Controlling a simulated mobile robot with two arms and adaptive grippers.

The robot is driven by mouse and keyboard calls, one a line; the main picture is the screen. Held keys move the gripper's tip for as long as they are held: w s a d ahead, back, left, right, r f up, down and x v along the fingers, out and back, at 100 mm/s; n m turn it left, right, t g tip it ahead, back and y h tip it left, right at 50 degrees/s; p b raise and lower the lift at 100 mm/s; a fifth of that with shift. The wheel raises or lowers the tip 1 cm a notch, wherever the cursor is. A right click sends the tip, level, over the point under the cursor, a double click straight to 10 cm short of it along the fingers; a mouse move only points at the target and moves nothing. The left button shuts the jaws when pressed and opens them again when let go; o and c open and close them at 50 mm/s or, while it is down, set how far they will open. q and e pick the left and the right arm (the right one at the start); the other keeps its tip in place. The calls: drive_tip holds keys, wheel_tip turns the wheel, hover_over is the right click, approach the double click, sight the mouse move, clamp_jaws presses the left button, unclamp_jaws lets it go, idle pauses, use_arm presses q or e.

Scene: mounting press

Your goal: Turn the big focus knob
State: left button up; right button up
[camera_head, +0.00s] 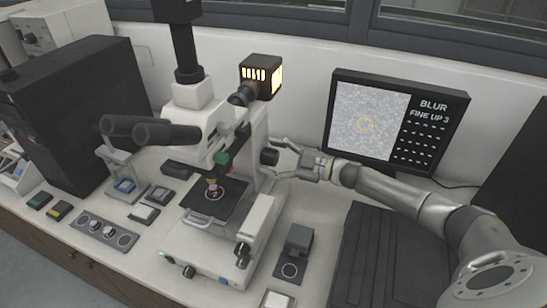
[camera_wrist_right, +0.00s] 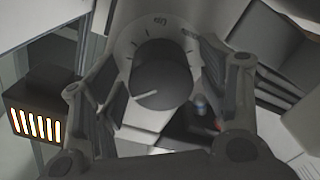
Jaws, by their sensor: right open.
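The big focus knob (camera_head: 269,157) is a dark round knob on the right side of the white microscope (camera_head: 215,120). In the right wrist view the knob (camera_wrist_right: 162,85) has a pale pointer line and a marked dial ring (camera_wrist_right: 124,52) around it. My right gripper (camera_head: 276,159) is open and comes at the knob from the right, one finger above it and one below. In the wrist view its fingers (camera_wrist_right: 160,90) lie on either side of the knob; I see no clear contact. My left gripper is not in view.
A monitor (camera_head: 398,120) behind my right arm reads "BLUR" and "FINE UP 3". A lit lamp housing (camera_head: 260,76) sits above the knob. Smaller dark knobs (camera_head: 243,249) are low on the microscope base. A small grey block (camera_head: 299,239) stands at front right.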

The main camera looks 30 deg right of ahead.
drive_tip(key=v, duration=1.2)
idle(1.4)
